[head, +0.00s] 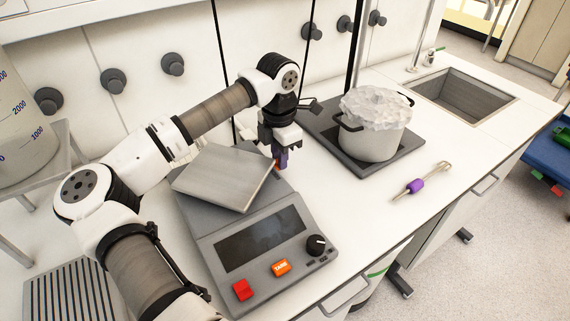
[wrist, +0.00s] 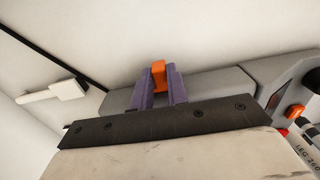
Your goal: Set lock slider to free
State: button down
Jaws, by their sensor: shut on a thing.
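The lock slider, a small orange block (wrist: 158,72), stands up between the purple fingers of my gripper (wrist: 160,90) in the wrist view. The fingers are shut on it from both sides. In the head view my gripper (head: 281,160) points down at the back right corner of the grey scale (head: 205,235), beside its tilted weighing plate (head: 225,177). Only a sliver of orange shows at the fingertips there. The slider's marks and its end positions cannot be made out.
A pot (head: 370,138) with a crumpled whitish top stands on a dark plate (head: 324,139) to the right. A purple-handled tool (head: 415,186) lies on the bench. The scale's front has a red button (head: 242,289), an orange button (head: 281,267) and a black knob (head: 316,245). A sink (head: 460,95) is further right.

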jog(key=c, duration=1.4)
grip_release()
jog(key=shift+w+a, duration=0.15)
jog(key=shift+w, duration=0.05)
jog(key=shift+o, duration=0.2)
notch_tip(320, 180, up, 14)
jog(key=b, duration=0.2)
jog(key=shift+b, duration=0.35)
jog(key=shift+s, duration=0.1)
